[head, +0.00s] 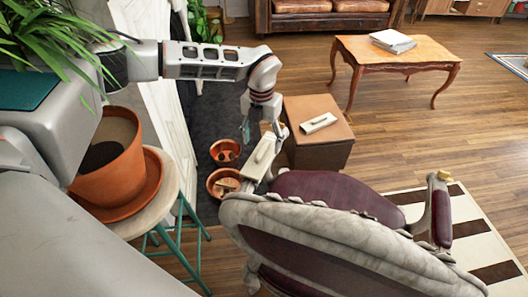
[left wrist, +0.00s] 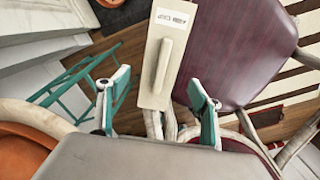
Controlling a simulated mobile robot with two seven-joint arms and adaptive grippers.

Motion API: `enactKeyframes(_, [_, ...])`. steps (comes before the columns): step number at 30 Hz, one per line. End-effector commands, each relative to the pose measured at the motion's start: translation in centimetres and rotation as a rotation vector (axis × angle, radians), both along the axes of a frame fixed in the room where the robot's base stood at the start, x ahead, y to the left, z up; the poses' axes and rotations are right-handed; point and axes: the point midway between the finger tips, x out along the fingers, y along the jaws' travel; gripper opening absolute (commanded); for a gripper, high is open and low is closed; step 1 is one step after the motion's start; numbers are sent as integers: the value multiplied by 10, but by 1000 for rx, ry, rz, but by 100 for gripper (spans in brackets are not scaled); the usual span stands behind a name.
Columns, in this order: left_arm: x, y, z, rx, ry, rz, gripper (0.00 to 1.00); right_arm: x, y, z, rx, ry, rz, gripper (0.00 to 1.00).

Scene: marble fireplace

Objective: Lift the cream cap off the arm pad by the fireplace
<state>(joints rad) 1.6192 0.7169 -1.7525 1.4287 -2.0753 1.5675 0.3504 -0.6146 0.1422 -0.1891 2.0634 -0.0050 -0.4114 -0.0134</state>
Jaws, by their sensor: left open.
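The cream cap (head: 264,154) is a flat, pale slab with a raised bar handle. It lies at the left arm of the carved, purple-upholstered chair, over the arm pad, which it mostly hides. In the left wrist view the cap (left wrist: 153,88) reaches from the top edge down to between the fingers, with a small label at its far end. My left gripper (head: 265,132) is open just above the cap in the head view. In the left wrist view its green-padded fingers (left wrist: 158,98) stand apart on either side of the cap's near end, with nothing gripped. My right gripper is not in view.
A brown box (head: 318,150) behind the chair bears a similar cream piece (head: 318,123). The chair's scrolled back (head: 335,235) rises in front. Terracotta pots (head: 225,152) stand on the dark hearth; a large pot (head: 112,165) sits on a stool. Wood floor is open at right.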

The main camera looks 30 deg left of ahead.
Motion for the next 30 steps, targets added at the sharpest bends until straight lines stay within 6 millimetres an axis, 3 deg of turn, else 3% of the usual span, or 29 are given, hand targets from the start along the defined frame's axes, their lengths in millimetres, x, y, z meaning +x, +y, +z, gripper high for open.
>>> enactKeyframes(12, [-1, -1, -52, 0, 5, 0, 65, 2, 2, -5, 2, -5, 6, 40])
enactKeyframes(20, [0, -1, -52, -1, -1, 0, 65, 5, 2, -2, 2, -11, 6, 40])
enactKeyframes(25, [0, -1, -52, -1, -1, -1, 24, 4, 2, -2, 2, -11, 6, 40])
enactKeyframes(30, [0, -1, -52, -1, -1, -1, 24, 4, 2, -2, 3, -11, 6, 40])
